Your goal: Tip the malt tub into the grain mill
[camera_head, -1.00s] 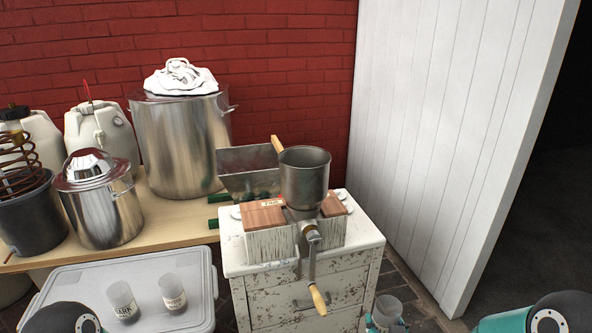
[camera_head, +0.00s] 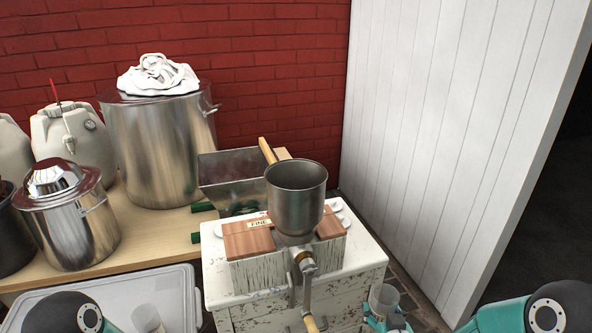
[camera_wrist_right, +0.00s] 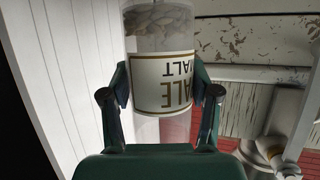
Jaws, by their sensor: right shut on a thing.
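The malt tub (camera_wrist_right: 164,84) is clear, with a label reading "ALE MALT" and pale grain inside. It shows upside down in the right wrist view, between the fingers of my right gripper (camera_wrist_right: 162,100), which is shut on it. In the head view the tub (camera_head: 384,297) is low at the right, beside the white cabinet and below its top. The grain mill (camera_head: 296,198) has a round steel hopper on a wooden block, on the cabinet. The hopper's rim is well above the tub. My left gripper is out of view; only my left arm shows at lower left.
The worn white cabinet (camera_head: 352,275) carries the mill. A steel bin (camera_head: 232,172) stands behind the hopper. Steel pots (camera_head: 160,150) stand on the wooden table at left. Another small tub (camera_head: 148,318) is on the pale lid (camera_head: 165,285). A white panel wall (camera_head: 440,150) bounds the right.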

